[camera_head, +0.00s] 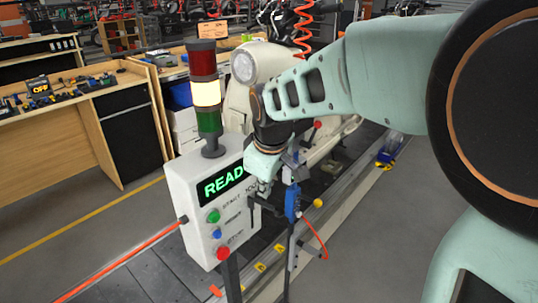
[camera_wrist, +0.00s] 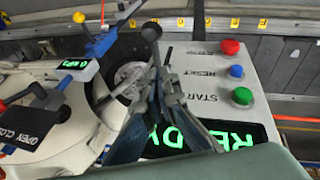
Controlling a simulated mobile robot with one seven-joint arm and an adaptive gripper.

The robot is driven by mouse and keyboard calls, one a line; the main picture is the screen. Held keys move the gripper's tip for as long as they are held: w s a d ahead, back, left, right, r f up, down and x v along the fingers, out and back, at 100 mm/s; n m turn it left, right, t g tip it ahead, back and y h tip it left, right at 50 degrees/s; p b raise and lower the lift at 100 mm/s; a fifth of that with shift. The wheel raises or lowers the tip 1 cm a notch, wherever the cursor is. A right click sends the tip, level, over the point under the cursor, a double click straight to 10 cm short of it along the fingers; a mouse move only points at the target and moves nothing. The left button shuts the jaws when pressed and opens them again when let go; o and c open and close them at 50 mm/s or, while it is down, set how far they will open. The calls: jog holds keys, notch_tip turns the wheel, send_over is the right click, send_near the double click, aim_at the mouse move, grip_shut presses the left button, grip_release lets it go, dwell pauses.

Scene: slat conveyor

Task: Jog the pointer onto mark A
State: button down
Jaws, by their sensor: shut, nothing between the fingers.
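The white control box (camera_head: 210,180) shows a green READY display (camera_head: 222,184), partly hidden by my arm in the head view. Beside its START, RESET and STOP buttons, a black ball-topped lever (camera_wrist: 151,31) stands up in the wrist view. My gripper (camera_wrist: 160,82) is shut and empty, with its fingertips close to the lever's stem. I cannot tell whether they touch. In the head view my gripper (camera_head: 263,188) is at the box's right side. Yellow mark tags (camera_head: 279,248) line the conveyor rail; their letters are too small to read surely. An orange-red piece (camera_head: 215,290) low on the conveyor may be the pointer.
A blue fixture (camera_head: 292,202) with a yellow knob and an orange hose is just right of my gripper. A white machine (camera_wrist: 40,125) is close on the left in the wrist view.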

aim_at(273, 208)
jog(key=d+f+b, duration=0.1)
jog(key=d+f, duration=0.1)
jog(key=f, duration=0.1)
jog(key=shift+s+d+f+b, duration=0.1)
jog(key=shift+d+b, duration=0.05)
jog(key=shift+b, duration=0.2)
jog(key=shift+f, duration=0.1)
jog(key=shift+f, duration=0.1)
